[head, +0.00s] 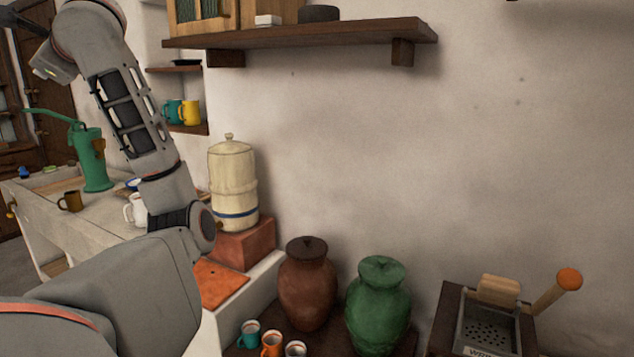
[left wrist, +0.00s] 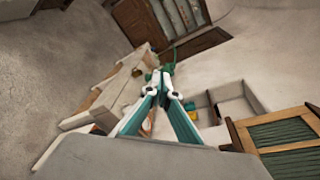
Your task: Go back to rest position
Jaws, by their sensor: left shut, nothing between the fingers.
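My left arm (head: 125,115) rises from the lower left of the head view and bends up to the top left corner, clear of the counter. My left gripper (left wrist: 163,84) shows in the left wrist view with its teal fingers drawn together. It is shut and empty, held in the air with the room beyond it. In the head view its fingers cannot be made out clearly at the top left edge. My right gripper is in neither view.
A wall shelf (head: 330,35) juts out right of the arm. A green pump (head: 92,158), brown mug (head: 70,201) and cream dispenser (head: 233,185) stand around the arm. A brown jar (head: 307,285), green jar (head: 378,305) and several small mugs stand lower. The wall at right is bare.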

